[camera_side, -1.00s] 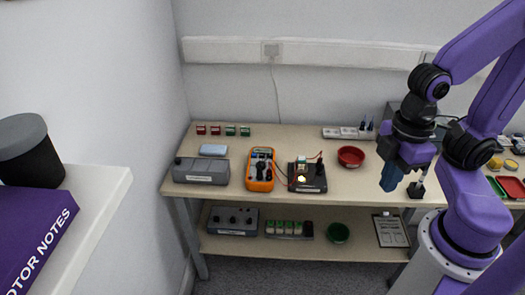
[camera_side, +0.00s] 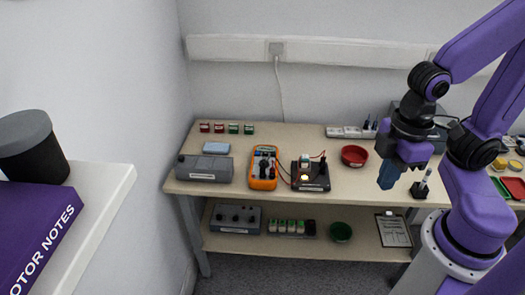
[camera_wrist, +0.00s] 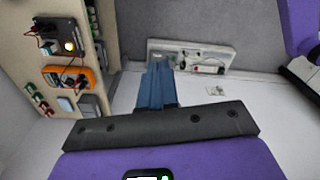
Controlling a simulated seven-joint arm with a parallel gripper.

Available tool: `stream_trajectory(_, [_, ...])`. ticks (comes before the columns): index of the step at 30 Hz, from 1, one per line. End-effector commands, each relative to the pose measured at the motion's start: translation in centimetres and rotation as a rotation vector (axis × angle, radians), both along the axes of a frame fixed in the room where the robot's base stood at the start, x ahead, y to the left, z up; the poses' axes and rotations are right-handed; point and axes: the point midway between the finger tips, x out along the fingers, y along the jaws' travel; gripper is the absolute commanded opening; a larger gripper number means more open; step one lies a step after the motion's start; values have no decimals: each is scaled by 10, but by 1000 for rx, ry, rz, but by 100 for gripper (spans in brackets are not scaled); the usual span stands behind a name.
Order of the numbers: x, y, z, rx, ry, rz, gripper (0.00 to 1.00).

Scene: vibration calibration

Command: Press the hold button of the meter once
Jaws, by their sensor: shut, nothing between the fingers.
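The meter (camera_side: 263,167) is an orange handheld instrument with a dark dial, lying on the bench between a grey box and a small dark board. Leads run from it towards the board. Its hold button is too small to pick out. The meter also shows sideways at the left of the wrist view (camera_wrist: 68,77). My gripper (camera_side: 386,187) is at the right of the side view, well to the right of the meter and apart from it. Its blue fingers, also in the wrist view (camera_wrist: 159,62), are shut and empty.
The dark board (camera_side: 310,175) with a lit lamp stands just right of the meter. The grey box (camera_side: 204,169) is on its left. A red bowl (camera_side: 354,155) and a small stand (camera_side: 420,190) lie nearer my gripper. A lower shelf (camera_side: 290,246) holds more items.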

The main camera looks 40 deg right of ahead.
Motion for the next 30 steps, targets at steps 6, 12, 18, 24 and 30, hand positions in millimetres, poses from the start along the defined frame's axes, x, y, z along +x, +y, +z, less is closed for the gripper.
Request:
stream_trajectory(6, [64,27,-4,51,-97,-209,0])
stream_trajectory(12, [147,47,-13,134,-205,-448,0])
stream_trajectory(18, [231,51,-27,232,-292,-664,0])
stream_trajectory(24, [312,38,-50,344,-355,-864,0])
stream_trajectory(30, [385,10,-80,474,-389,-1051,0])
